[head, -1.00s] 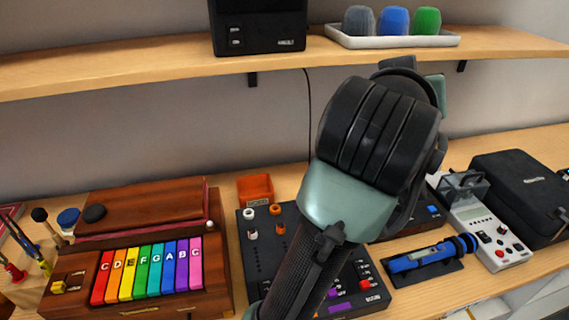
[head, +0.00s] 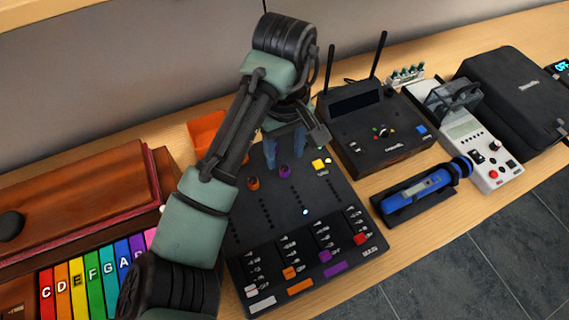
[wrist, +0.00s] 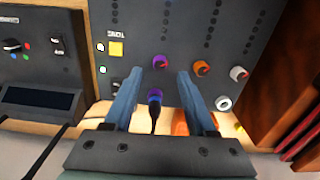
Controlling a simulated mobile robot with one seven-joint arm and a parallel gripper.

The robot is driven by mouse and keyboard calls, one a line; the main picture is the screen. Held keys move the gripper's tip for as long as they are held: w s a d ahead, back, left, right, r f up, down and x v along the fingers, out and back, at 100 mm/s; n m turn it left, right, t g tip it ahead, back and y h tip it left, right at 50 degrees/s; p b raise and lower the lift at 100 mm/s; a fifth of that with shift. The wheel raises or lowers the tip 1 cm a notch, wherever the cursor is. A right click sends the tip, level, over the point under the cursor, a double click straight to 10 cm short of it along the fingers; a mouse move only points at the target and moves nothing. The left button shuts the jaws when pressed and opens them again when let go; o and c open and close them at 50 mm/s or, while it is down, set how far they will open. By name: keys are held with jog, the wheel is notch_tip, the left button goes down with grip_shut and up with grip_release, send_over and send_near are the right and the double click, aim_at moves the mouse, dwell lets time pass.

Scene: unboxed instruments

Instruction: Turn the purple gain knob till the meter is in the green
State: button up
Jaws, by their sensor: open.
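The purple knob (head: 285,171) is on the black mixer panel (head: 285,210), beside an orange one. In the wrist view the purple knob (wrist: 160,62) has a reddish mark and lies just beyond and between the fingertips. My gripper (head: 287,145) is open and empty, reaching down over the panel's back edge; in the wrist view its two blue fingers (wrist: 157,80) are spread with a gap around the knob's line. Dark dot columns run from the knobs; one pale dot (head: 305,211) is lit.
An orange knob (wrist: 201,68) and white knob (wrist: 238,74) are close by. A yellow button (head: 318,165) is to the right. A black box with antennas (head: 375,125) stands right of the mixer. An orange bin (head: 205,130) is behind; a colored keyboard (head: 90,265) is left.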

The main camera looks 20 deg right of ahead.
aim_at(285, 168)
jog(key=shift+f, duration=2.2)
jog(key=shift+c, duration=0.2)
grip_shut()
